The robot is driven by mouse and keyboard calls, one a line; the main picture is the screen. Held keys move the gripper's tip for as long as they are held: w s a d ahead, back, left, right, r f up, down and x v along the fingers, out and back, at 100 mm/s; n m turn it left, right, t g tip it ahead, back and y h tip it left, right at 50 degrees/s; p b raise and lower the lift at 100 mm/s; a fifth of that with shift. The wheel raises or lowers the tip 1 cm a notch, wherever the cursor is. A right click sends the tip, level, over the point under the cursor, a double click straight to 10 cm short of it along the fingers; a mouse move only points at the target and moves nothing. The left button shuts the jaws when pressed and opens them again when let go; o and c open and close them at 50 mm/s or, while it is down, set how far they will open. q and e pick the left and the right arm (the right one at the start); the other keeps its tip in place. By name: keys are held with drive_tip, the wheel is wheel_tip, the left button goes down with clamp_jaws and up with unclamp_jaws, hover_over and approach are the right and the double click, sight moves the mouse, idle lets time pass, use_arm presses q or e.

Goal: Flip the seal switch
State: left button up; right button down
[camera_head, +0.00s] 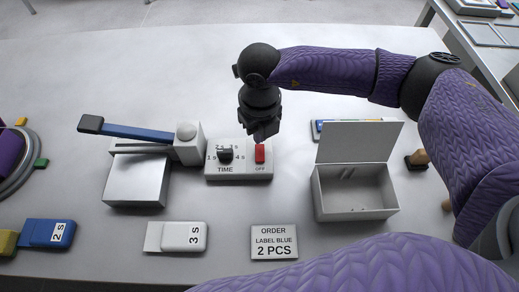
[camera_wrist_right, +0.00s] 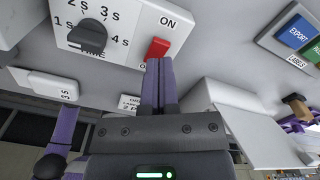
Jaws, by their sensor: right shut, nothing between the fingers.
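The seal switch is a small red rocker (camera_head: 260,154) on the right of a white control box (camera_head: 238,172), with OFF printed below it. It also shows in the right wrist view as the red rocker (camera_wrist_right: 158,48), with ON above it and the OFF label mostly hidden by my fingers. My right gripper (camera_head: 264,137) points down just above and behind the rocker. In the right wrist view the fingers (camera_wrist_right: 158,66) are together and empty, their tips at the rocker's OFF-side edge. I cannot tell whether they touch it. My left gripper is out of view.
A black TIME dial (camera_head: 225,155) sits left of the rocker. A sealer with a blue lever (camera_head: 136,132) stands further left. An open white box (camera_head: 356,215) stands to the right. An order card (camera_head: 274,243) and a 3 s block (camera_head: 176,237) lie in front.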

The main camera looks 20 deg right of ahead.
sight(260, 146)
drive_tip(key=shift+f+b, duration=1)
drive_tip(key=shift+f, duration=0.4)
idle(0.9)
drive_tip(key=shift+r, duration=0.1)
wheel_tip(260, 146, up, 7)
drive_tip(key=p, duration=0.5)
drive_tip(key=shift+p, duration=0.35)
